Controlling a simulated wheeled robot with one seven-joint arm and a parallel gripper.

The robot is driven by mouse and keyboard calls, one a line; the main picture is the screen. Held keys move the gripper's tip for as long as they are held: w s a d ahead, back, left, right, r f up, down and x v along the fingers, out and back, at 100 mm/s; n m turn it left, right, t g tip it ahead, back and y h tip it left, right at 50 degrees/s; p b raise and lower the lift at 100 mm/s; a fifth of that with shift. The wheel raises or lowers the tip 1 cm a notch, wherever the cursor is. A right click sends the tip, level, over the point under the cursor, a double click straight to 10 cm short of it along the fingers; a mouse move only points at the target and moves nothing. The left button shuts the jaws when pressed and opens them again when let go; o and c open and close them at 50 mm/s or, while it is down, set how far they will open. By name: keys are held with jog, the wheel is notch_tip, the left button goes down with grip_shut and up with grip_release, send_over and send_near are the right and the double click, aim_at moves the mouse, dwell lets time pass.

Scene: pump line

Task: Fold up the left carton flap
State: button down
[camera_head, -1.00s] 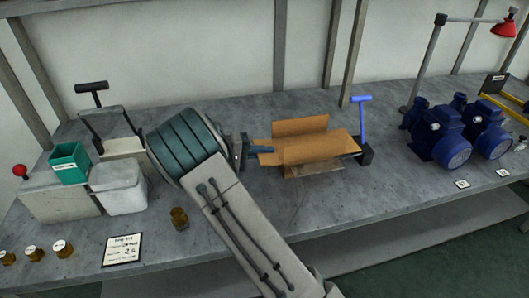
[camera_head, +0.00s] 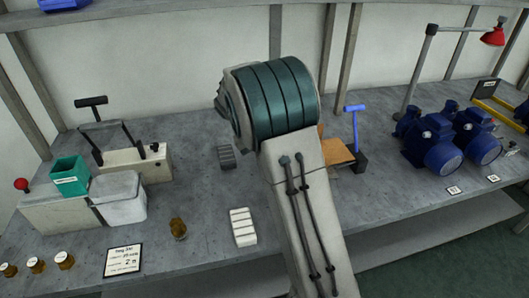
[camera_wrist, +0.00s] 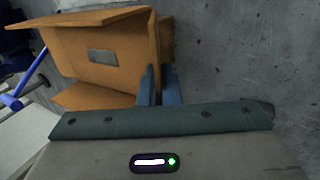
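The orange-brown carton (camera_wrist: 100,62) fills the upper left of the wrist view. One flap (camera_wrist: 105,16) spreads along its top edge, and a narrow upright panel (camera_wrist: 156,55) forms its right side. My gripper's two blue-grey fingers (camera_wrist: 159,85) are at the lower end of that right panel. The panel's edge appears to run down between or just behind the fingers; whether they touch or grip it is unclear. In the head view my arm hides most of the carton (camera_head: 337,151) and all of my fingers. I cannot tell which panel is the left flap.
A blue-handled tool (camera_head: 355,125) stands just right of the carton, with blue motors (camera_head: 435,140) beyond. A white block (camera_head: 242,227) and a dark ribbed piece (camera_head: 226,157) lie left of my arm. A teal bin (camera_head: 70,175) stands far left.

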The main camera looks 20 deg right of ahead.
jog(key=y, duration=0.1)
jog(key=d+y+p, duration=0.1)
jog(key=y, duration=0.1)
jog(key=shift+d+r, duration=0.1)
jog(key=shift+r, duration=0.2)
jog(key=shift+d+y+p, duration=0.3)
jog(key=shift+y+p, duration=0.3)
jog(key=shift+y, duration=0.6)
jog(key=shift+f, duration=0.1)
jog(key=c, duration=1.6)
grip_release()
jog(key=shift+c, duration=0.2)
notch_tip(320, 180, up, 14)
